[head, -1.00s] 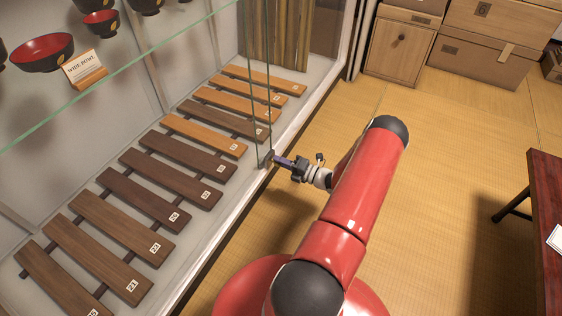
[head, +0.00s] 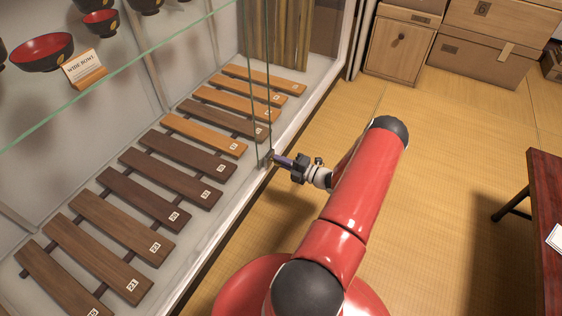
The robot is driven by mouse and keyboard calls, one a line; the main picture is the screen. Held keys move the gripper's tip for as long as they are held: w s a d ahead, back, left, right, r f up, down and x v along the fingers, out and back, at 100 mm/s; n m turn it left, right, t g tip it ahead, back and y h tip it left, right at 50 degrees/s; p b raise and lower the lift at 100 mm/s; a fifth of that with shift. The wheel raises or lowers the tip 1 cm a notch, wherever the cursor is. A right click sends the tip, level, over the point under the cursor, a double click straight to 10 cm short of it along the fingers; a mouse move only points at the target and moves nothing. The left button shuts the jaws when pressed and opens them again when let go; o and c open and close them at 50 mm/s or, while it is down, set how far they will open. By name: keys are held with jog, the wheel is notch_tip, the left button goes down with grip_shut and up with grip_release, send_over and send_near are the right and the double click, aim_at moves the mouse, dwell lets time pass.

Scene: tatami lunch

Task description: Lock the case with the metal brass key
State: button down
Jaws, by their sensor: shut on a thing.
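The glass display case (head: 265,80) fills the left side of the head view. Its small dark lock (head: 267,160) sits low at the edges of the glass panes, just above the pale front sill. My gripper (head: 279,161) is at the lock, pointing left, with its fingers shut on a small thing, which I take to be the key. The key's brass cannot be made out at this size, and I cannot tell how deep it sits in the lock. The glass panes meet at the lock and look closed.
Numbered wooden slats (head: 170,168) lie inside the case, with red and black bowls (head: 42,52) on a glass shelf above. Wooden boxes (head: 485,50) stand at the back right, a dark red table (head: 548,220) at the right edge. The tatami between is clear.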

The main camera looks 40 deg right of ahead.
jog(key=c, duration=1.6)
grip_release()
jog(key=v, duration=0.8)
